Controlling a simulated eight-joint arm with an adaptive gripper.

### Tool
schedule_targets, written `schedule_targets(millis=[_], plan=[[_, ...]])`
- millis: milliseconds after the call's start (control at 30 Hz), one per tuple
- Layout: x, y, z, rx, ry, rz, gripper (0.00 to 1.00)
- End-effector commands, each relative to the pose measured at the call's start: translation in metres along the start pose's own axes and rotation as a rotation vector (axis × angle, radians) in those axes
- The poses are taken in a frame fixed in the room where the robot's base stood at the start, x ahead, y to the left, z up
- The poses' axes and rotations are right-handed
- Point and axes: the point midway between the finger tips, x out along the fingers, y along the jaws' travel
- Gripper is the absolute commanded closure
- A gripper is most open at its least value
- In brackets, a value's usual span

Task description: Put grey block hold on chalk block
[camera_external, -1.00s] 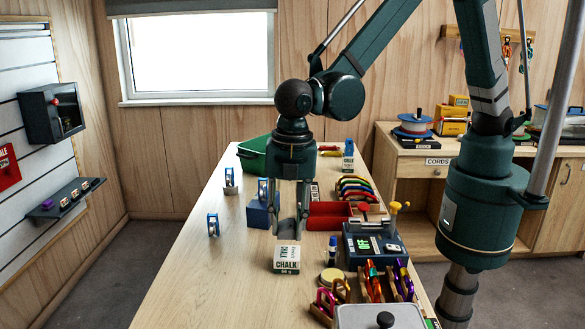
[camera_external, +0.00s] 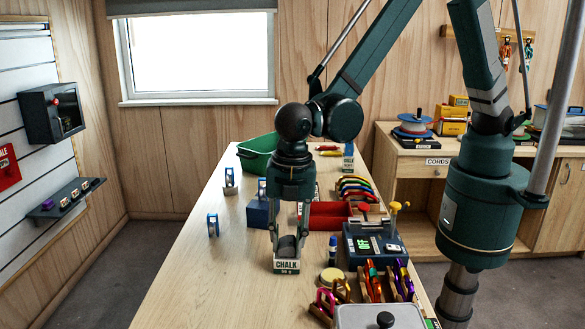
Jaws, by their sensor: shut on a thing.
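The chalk block (camera_external: 287,266) is a white box with a dark green "CHALK" label, standing on the wooden table. My gripper (camera_external: 288,244) points down right above it. Its fingers are shut on the grey block hold (camera_external: 287,250), a small dark grey piece that shows low between the fingertips. The hold covers most of the chalk block's top. I cannot tell whether it touches that top or hovers just over it.
A red tray (camera_external: 330,222) and blue box (camera_external: 257,212) lie behind. The table's left front is clear.

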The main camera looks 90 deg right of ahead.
Motion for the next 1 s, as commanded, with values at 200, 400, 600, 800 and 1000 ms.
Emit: schedule_targets(millis=[200,400,600,800,1000], plan=[[0.0022,-0.0002,0.0001,0.0,0.0,0.0,0.86],[0.0037,-0.0003,0.0001,0.0,0.0,0.0,0.86],[0.0052,-0.0004,0.0001,0.0,0.0,0.0,0.62],[0.005,-0.0004,0.0001,0.0,0.0,0.0,0.59],[0.0044,-0.0004,0.0001,0.0,0.0,0.0,0.59]])
